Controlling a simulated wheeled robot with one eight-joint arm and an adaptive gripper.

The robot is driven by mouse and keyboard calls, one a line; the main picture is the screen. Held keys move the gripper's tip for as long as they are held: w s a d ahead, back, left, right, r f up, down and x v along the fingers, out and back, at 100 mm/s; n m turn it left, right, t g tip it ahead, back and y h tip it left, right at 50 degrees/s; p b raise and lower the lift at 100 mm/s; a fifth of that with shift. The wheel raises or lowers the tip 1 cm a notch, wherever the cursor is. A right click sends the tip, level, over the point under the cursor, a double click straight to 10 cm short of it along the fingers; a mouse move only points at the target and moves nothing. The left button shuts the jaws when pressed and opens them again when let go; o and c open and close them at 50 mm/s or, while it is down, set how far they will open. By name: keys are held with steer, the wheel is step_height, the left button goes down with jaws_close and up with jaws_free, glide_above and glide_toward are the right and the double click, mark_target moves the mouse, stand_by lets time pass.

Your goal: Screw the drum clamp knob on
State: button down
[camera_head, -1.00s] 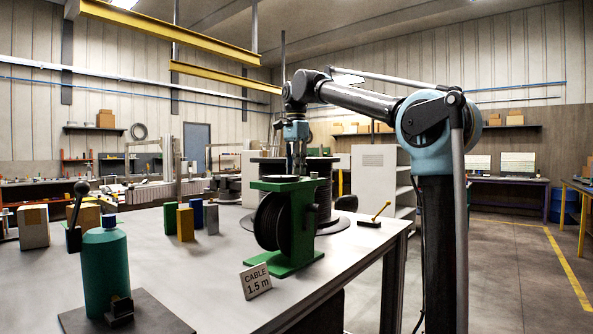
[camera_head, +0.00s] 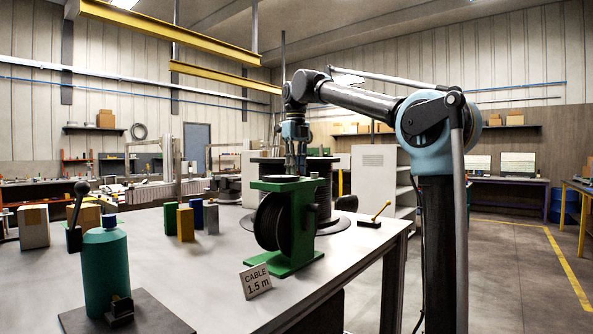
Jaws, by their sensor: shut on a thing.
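A green reel stand (camera_head: 297,261) holds a drum of black cable (camera_head: 273,222) upright on the table. A dark knob-like part (camera_head: 311,210) shows at the right side of the stand; I cannot tell whether it is the clamp knob. My gripper (camera_head: 296,170) points down just above the stand's green top plate (camera_head: 289,184), near its middle. It is shut, but what it holds is too small and dark to make out. I cannot tell whether the held thing touches the plate.
A cable sign (camera_head: 255,280) stands in front of the drum. A green bottle (camera_head: 106,270) and a black-knobbed lever (camera_head: 76,215) are at the left. Several coloured blocks (camera_head: 186,224) stand left of the drum. A large black reel (camera_head: 335,222) stands behind it. A yellow-handled tool (camera_head: 375,215) lies at the right.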

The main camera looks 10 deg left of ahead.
steer(key=c, duration=1.6)
jaws_free()
steer(key=shift+w, duration=0.15)
steer(key=shift+s, duration=0.25)
